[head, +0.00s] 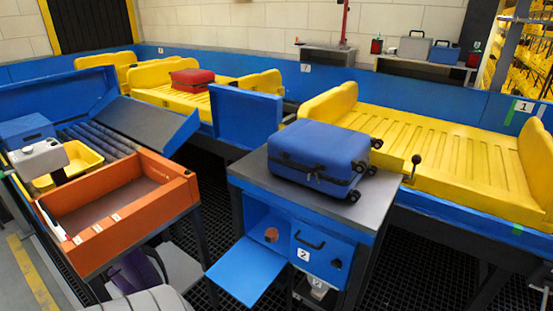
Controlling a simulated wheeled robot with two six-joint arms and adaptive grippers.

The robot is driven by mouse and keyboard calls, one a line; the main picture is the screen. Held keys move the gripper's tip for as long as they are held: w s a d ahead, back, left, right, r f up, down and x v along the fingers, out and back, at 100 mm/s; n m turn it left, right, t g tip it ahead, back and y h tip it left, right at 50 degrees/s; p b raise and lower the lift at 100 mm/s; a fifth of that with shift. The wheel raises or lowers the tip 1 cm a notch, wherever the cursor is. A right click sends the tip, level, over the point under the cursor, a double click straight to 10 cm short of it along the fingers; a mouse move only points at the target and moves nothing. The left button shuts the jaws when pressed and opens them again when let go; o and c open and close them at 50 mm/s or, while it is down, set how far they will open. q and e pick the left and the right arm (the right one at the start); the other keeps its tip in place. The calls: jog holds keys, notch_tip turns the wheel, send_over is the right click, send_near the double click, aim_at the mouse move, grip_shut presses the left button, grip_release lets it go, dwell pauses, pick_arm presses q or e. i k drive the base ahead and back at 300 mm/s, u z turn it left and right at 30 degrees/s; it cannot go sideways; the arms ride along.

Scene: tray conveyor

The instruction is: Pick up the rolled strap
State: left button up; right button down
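A small round brown-orange item (271,235) sits inside the left compartment of the blue cabinet (255,217). It looks like a rolled strap, but it is too small to be sure. The compartment's blue door (247,270) hangs open, folded down toward the front left. Neither of my grippers is in view.
A blue suitcase (320,152) lies on the cabinet's grey top. The closed front marked 2 (309,249) has a black handle. An orange open-topped box (120,205) stands left. A yellow tray (440,150) on the conveyor is empty; another holds a red suitcase (192,77).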

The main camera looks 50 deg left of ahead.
aim_at(271, 234)
jog(key=u, duration=0.95)
jog(key=i, duration=0.95)
jog(key=u, duration=1.05)
jog(key=i, duration=0.25)
jog(key=u, duration=0.05)
jog(key=k, duration=1.1)
jog(key=z, duration=0.25)
jog(key=i, duration=0.25)
jog(key=z, duration=0.35)
